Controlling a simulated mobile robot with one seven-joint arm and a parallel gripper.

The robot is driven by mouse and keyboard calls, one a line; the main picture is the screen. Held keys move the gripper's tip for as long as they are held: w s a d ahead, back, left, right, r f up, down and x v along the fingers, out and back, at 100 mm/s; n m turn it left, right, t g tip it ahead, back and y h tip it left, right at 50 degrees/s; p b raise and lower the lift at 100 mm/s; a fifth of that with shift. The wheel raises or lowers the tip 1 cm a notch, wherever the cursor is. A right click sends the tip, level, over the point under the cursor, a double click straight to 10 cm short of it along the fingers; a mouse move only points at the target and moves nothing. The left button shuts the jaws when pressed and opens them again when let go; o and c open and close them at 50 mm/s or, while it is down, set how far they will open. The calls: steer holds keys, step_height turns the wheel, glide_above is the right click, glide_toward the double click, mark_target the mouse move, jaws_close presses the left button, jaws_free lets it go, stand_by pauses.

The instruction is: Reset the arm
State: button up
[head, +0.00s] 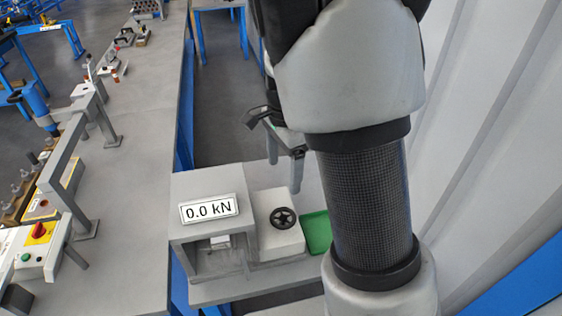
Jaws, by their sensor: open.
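My arm fills the right middle of the head view, with its dark woven-look link in front. My gripper (283,170) shows partly behind the arm, pointing down, with its fingers apart. It hangs above and behind the grey machine with the display, and I see nothing between its fingers. The upper part of the gripper is hidden by my arm.
A grey machine (205,255) with a "0.0 kN" display (209,209) and a black handwheel (283,218) stands below the gripper. A green tray (317,230) is partly hidden by my arm. A long grey bench (140,190) with equipment runs along the left. A pale ribbed wall (490,120) is close on the right.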

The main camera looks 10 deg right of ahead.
steer(key=s+r+n+t, duration=0.5)
steer(key=s+r+n, duration=1)
steer(key=s, duration=0.3)
steer(key=shift+s+r+t, duration=0.25)
steer(key=shift+r+t, duration=0.05)
steer(key=shift+r, duration=0.25)
